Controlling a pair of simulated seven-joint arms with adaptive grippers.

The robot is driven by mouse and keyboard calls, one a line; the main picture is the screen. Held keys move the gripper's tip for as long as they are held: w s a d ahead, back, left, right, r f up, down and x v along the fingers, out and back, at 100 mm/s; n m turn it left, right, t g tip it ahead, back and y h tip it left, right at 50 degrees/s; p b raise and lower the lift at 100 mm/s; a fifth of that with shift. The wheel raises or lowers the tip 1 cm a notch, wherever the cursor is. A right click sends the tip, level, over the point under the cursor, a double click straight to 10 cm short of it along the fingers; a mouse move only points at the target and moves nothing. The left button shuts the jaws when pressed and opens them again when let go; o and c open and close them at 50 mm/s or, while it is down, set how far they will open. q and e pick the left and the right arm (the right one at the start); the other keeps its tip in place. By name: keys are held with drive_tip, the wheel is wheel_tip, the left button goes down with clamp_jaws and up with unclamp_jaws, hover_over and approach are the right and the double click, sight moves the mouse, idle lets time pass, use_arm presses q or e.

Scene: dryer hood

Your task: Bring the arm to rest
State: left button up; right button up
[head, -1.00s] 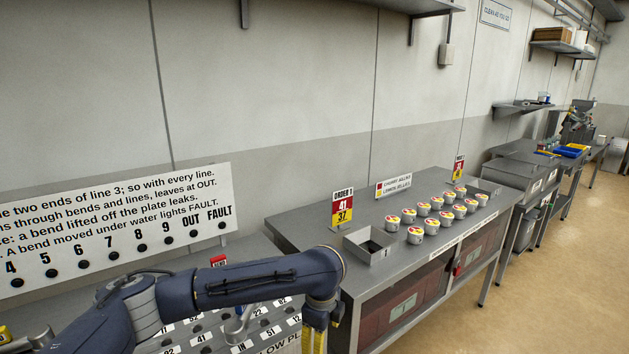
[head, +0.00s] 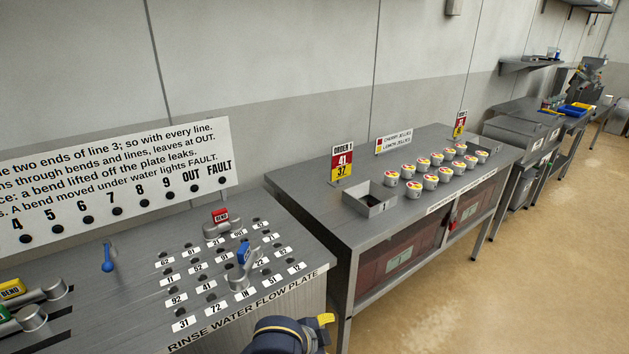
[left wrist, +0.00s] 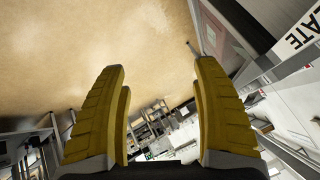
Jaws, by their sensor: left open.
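My left gripper (head: 325,320) shows at the bottom middle of the head view, in front of the rinse water flow plate's right front corner. Only a dark wrist part and a piece of yellow finger are in that view; the rest of the arm is out of frame. In the left wrist view my left gripper (left wrist: 160,68) has its two yellow fingers spread wide apart. Nothing is between them, and tan floor shows beyond. My right gripper is in neither view.
The rinse water flow plate (head: 135,300) carries a red bend (head: 220,217), a blue bend (head: 242,262) and a blue-handled lever (head: 107,260). A bench (head: 310,190) with several jelly cups stands to the right. Open floor (head: 540,240) lies at right.

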use_arm(q)
drive_tip(key=s+a+f+n+y, duration=0.25)
drive_tip(key=s+a, duration=0.45)
drive_tip(key=a, duration=0.5)
drive_tip(key=s+a+f+n+t+y, duration=0.15)
drive_tip(key=s+a+n+y, duration=0.35)
drive_tip(key=a, duration=0.7)
drive_tip(key=s+a+f+n+y, duration=0.2)
drive_tip(key=s+a+y, duration=0.1)
drive_tip(key=s+a, duration=0.65)
drive_tip(key=s+d+f+g+h, duration=0.1)
drive_tip(key=d+f+h, duration=0.1)
drive_tip(key=f, duration=1.3)
drive_tip(key=d+f+g+h, duration=0.1)
drive_tip(key=d+f+g, duration=0.1)
drive_tip(key=f, duration=1.3)
drive_tip(key=s+f+n+g+h, duration=0.2)
drive_tip(key=s+f+n+g, duration=0.1)
drive_tip(key=s+f, duration=1.8)
drive_tip(key=shift+s+f, duration=0.35)
drive_tip(key=shift+s, duration=0.25)
drive_tip(key=shift+d, duration=0.1)
